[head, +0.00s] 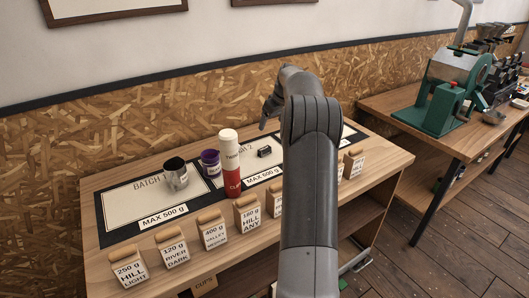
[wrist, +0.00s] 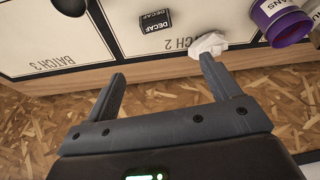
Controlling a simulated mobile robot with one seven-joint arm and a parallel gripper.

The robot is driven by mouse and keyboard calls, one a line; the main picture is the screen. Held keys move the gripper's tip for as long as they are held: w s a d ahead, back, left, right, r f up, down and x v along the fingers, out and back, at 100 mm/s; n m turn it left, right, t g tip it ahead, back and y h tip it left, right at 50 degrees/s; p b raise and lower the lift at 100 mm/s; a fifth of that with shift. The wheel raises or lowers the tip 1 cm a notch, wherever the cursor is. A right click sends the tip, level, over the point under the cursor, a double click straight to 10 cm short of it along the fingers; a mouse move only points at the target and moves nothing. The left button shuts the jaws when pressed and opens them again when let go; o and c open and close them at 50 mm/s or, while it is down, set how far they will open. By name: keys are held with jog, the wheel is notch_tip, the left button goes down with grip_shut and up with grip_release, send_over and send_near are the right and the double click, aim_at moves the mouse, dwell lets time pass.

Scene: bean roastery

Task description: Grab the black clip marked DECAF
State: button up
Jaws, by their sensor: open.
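The black clip (wrist: 155,21) with white DECAF lettering lies on the BATCH 2 panel near the top of the wrist view. In the head view it is a small dark block (head: 264,151) just left of my arm. My gripper (wrist: 163,68) is open and empty. In the wrist view its two fingers point up toward the clip, with the fingertips below it in the picture and apart from it. In the head view my arm hides most of the gripper.
A red and white cylinder (head: 229,167), a purple jar (head: 210,162) and a metal cup (head: 176,174) stand left of the clip. A crumpled white thing (wrist: 208,44) lies near it. Labelled bags (head: 215,233) line the table's front. A dark rounded object (wrist: 70,5) is on BATCH 3.

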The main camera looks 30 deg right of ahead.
send_over(265, 148)
jog(key=s, duration=0.3)
notch_tip(265, 148, down, 10)
jog(key=shift+r, duration=0.15)
jog(key=shift+w+x, duration=0.1)
jog(key=shift+x, duration=1.25)
jog(key=shift+w+x, duration=0.15)
jog(key=shift+x, duration=1.25)
jog(key=shift+d+r, duration=0.1)
jog(key=shift+d, duration=0.05)
jog(key=shift+c, duration=0.2)
jog(key=c, duration=1)
jog(key=shift+r, duration=0.1)
